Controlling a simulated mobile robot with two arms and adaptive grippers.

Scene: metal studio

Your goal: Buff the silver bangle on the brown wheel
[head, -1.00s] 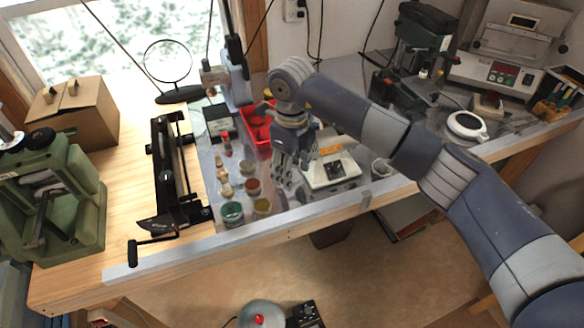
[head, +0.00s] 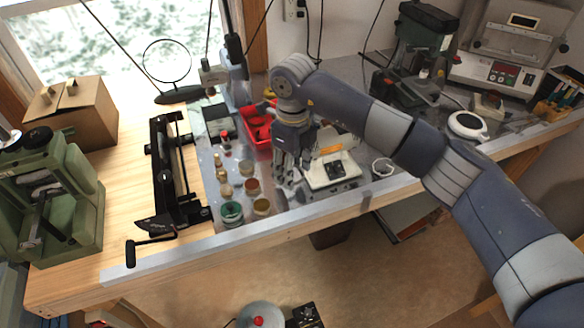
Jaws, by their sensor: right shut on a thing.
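My right gripper (head: 285,178) reaches down over the bench, at the left edge of a white tray (head: 318,181). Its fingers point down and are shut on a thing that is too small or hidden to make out. I cannot pick out the silver bangle with certainty. A pale ring-shaped thing (head: 383,168) lies to the right of the tray, apart from the gripper; I cannot tell what it is. I cannot make out the brown wheel clearly. My left gripper is not in view.
Several small jars (head: 232,212) stand just left of the gripper. A red bin (head: 257,122) is behind it. A black long tool (head: 172,170) and a green mill (head: 55,200) stand left. A green drill press (head: 425,40) stands back right. Bare wood (head: 125,205) lies between mill and tool.

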